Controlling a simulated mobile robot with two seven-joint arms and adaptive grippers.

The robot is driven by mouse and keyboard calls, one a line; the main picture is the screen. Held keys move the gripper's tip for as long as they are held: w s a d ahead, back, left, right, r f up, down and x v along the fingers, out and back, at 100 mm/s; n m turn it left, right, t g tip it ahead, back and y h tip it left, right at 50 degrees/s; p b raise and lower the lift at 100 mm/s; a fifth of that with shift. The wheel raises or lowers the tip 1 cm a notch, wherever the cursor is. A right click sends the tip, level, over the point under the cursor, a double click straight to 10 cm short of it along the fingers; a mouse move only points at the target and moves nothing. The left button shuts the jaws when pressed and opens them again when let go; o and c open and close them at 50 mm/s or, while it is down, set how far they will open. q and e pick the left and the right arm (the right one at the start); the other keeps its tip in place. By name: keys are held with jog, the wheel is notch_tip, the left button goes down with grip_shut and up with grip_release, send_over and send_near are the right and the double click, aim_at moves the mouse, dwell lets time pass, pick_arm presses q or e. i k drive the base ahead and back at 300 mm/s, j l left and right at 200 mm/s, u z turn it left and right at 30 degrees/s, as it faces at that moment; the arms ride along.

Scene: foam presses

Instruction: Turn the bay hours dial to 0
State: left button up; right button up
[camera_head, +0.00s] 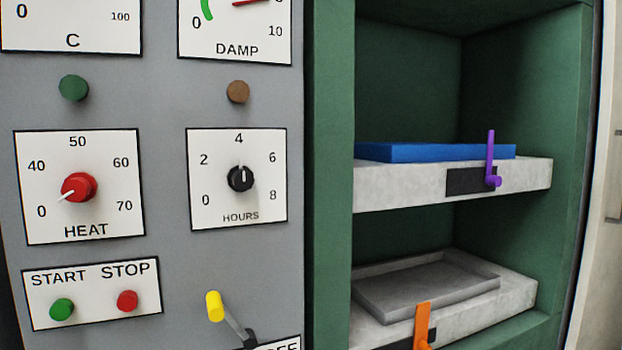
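The hours dial (240,179) is a black knob on a white plate marked HOURS, with a scale of 0, 2, 4, 6 and 8. Its white pointer line points up, at or very near 4. The 0 mark is at the plate's lower left. Neither of my grippers shows in the head view.
Left of the hours plate is a red HEAT dial (79,187). Below are a green START button (62,309), a red STOP button (127,300) and a yellow-tipped lever (214,306). A green bay at right holds two shelves, with a purple lever (491,160) and an orange lever (423,325).

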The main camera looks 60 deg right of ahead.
aim_at(240, 178)
jog(key=z, duration=1.35)
